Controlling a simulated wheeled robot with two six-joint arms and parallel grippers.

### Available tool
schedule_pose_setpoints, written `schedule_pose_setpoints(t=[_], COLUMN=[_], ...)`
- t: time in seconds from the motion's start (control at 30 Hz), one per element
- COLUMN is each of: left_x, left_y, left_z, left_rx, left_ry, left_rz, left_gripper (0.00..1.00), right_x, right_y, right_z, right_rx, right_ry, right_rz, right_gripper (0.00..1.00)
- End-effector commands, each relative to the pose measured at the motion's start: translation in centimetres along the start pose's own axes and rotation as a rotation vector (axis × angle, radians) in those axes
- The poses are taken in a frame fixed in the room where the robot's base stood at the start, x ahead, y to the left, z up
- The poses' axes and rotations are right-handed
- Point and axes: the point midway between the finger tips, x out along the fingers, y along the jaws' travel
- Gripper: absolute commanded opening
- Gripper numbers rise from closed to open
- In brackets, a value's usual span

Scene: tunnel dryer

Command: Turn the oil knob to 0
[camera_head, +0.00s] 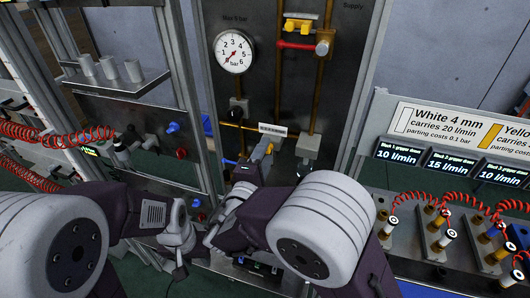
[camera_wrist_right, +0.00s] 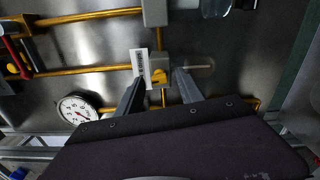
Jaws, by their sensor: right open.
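No readable marking shows which fitting is the oil knob. A small yellow fitting (camera_wrist_right: 156,76) sits beside a white label (camera_wrist_right: 140,63) in the right wrist view; the label also shows in the head view (camera_head: 272,129). My right gripper (camera_wrist_right: 160,80) is open, its two dark fingers pointing at the panel on either side of the yellow fitting. I cannot tell whether they touch it. In the head view my right gripper (camera_head: 262,156) is in front of the pipes, partly covering the fitting. My left gripper (camera_head: 180,222) is low at the left; its fingers are not clear.
A round pressure gauge (camera_head: 234,51) is on the panel above. A grey block (camera_head: 308,147) on the right pipe is close to my right gripper. A shelf with metal cups (camera_head: 110,68) and red coiled hoses are at left. A bench with displays (camera_head: 399,155) and hose fittings is at right.

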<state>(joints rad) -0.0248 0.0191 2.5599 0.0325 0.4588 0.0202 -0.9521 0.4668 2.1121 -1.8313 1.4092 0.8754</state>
Motion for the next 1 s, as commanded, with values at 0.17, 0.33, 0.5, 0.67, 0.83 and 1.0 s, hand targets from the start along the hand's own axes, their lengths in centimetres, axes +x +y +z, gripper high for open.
schedule_pose_setpoints(t=[0.17,0.33,0.5,0.67,0.83,1.0], left_x=[0.03,0.03,0.10,0.31,0.62,0.78], left_y=[0.00,0.00,0.00,-0.01,-0.01,-0.02], left_z=[0.01,0.00,0.01,0.03,0.06,0.08], left_rx=[0.000,0.000,0.000,0.000,0.000,0.000], left_ry=[0.000,0.000,0.000,0.000,0.000,0.000], left_rz=[0.000,0.000,0.000,0.000,0.000,0.000], left_gripper=[0.36,0.36,0.36,0.36,0.36,0.36], right_x=[-0.03,-0.03,-0.03,-0.03,-0.03,-0.02], right_y=[0.00,-0.01,-0.03,-0.06,-0.06,-0.02], right_z=[0.01,0.03,0.05,0.06,0.06,0.06], right_rx=[0.000,0.000,-0.015,-0.073,-0.192,-0.350], right_ry=[0.000,-0.001,-0.002,-0.002,-0.003,-0.003], right_rz=[0.000,0.000,0.000,0.000,0.000,0.000], right_gripper=[0.17,0.00,0.00,0.00,0.00,0.00])
